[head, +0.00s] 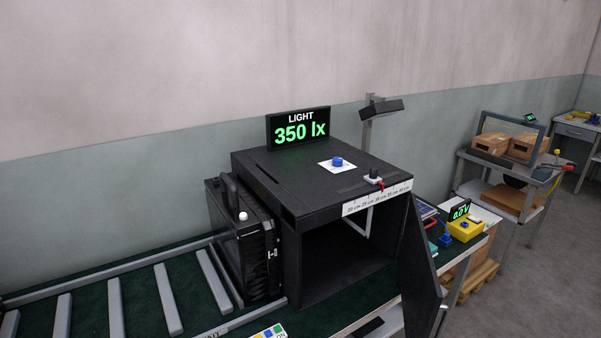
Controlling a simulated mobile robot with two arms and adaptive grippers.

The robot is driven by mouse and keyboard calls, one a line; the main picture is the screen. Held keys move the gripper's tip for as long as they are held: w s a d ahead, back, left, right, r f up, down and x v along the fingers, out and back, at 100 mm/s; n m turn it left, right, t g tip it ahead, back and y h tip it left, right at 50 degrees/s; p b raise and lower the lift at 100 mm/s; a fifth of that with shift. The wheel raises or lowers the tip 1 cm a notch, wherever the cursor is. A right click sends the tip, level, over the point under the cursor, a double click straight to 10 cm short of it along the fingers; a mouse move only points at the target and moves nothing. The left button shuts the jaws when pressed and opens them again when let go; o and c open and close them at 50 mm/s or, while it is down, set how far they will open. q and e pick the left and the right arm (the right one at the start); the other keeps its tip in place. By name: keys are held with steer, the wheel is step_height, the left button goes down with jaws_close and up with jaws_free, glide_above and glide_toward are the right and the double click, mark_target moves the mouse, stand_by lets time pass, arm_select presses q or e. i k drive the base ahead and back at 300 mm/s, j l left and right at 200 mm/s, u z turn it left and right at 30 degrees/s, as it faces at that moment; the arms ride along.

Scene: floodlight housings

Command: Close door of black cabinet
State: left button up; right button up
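The black cabinet (265,168) stands on the table in the middle of the head view. Its front opening faces me and shows a dark, seemingly empty interior. The black door (419,275) is hinged at the right edge of the opening. It stands wide open, swung out toward me, and its lower end nears the bottom of the picture. Neither of my grippers is in view.
A light display (298,127) reading 350 lx, a blue knob (337,161) and a small switch (373,178) are on the cabinet top. A black case (243,240) stands left of it. A yellow meter (466,229) sits right of the door. A roller conveyor (115,305) lies at left.

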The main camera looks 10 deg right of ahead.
mark_target(422, 297)
steer(key=k+l+z, duration=0.15)
steer(key=l, duration=0.4)
steer(key=l+z, duration=0.1)
steer(key=l, duration=0.4)
steer(key=k+l+z, duration=0.15)
steer(key=l, duration=0.4)
